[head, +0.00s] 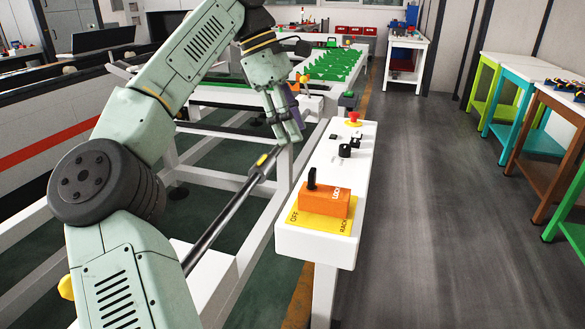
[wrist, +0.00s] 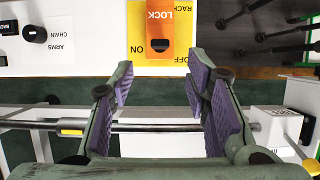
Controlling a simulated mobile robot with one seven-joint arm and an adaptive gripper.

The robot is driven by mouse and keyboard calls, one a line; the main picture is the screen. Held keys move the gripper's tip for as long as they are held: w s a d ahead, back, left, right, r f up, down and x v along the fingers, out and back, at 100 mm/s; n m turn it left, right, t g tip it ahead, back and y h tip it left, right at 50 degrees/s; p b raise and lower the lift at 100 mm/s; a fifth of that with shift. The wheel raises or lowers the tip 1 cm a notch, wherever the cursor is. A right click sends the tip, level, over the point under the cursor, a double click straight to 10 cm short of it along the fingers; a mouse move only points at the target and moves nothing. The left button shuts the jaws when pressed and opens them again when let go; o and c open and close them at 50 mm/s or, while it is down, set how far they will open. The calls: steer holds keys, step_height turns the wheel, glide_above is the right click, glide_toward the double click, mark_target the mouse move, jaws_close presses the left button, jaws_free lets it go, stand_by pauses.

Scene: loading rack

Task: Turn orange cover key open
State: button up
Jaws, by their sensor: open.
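The orange cover (head: 328,202) marked LOCK sits on a yellow plate (head: 300,222) at the near end of the white control panel. A black key or knob (head: 311,179) stands up from the cover. In the wrist view the orange cover (wrist: 170,22) is at the top centre, with the black key (wrist: 157,45) at its lower edge by the letters ON; OFF is on the plate to the right. My gripper (head: 292,128) is left of the panel, apart from the cover. In the wrist view my gripper (wrist: 160,78) is open and empty, its purple-padded fingers pointing toward the cover.
The white panel (head: 340,150) also carries black knobs (head: 346,150) and a red stop button (head: 353,118). A metal bar (head: 228,215) and white rack frame lie below and left of my gripper. The floor right of the panel is clear up to coloured tables (head: 520,110).

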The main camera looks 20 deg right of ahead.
mark_target(311, 170)
steer(key=x, duration=1.1)
steer(key=shift+r, duration=0.1)
steer(key=shift+c, duration=0.5)
jaws_close()
